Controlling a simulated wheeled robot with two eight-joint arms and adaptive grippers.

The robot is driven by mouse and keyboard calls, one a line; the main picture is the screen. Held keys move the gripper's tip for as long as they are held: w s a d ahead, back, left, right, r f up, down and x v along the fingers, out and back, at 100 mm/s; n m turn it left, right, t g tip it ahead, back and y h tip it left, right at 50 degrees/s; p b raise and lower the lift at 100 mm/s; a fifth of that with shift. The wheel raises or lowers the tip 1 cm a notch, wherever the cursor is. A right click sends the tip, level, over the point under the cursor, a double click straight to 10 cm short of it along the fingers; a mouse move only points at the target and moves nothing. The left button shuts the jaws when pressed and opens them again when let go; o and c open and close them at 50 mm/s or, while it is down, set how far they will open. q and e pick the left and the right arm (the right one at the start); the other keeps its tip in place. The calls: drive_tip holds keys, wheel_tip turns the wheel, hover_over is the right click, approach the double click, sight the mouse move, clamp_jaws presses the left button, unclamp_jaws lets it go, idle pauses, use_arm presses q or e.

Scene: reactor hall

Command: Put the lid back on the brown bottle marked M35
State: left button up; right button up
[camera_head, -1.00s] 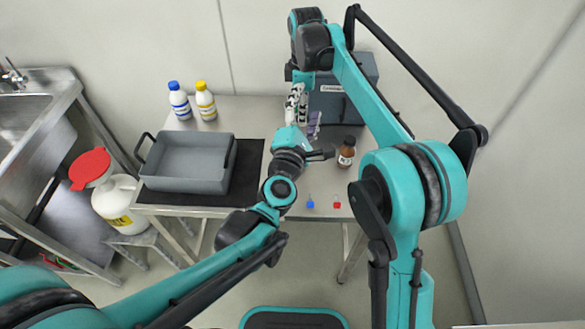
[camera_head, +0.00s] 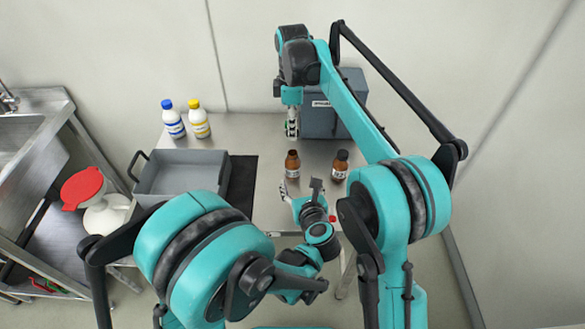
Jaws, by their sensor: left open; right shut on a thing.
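Two brown bottles stand upright on the steel table. The left one (camera_head: 292,165) shows a brown neck and no dark lid; the right one (camera_head: 340,166) has a dark lid. Their labels are too small to read, so I cannot tell which is M35. My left gripper (camera_head: 300,187) is open and empty, just in front of the left bottle, its fingers spread, not around it. My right gripper (camera_head: 291,130) points down behind and above the left bottle. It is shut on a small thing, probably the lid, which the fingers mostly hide.
A grey box (camera_head: 321,122) stands behind the bottles. A grey tray (camera_head: 186,158) lies on the left, with blue-capped (camera_head: 173,122) and yellow-capped (camera_head: 199,122) white bottles behind it. A red block (camera_head: 332,218) is near the front edge, close to my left wrist.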

use_arm(q)
drive_tip(key=x, duration=1.2)
clamp_jaws()
use_arm(e)
hover_over(293, 152)
drive_tip(key=shift+f, duration=2.5)
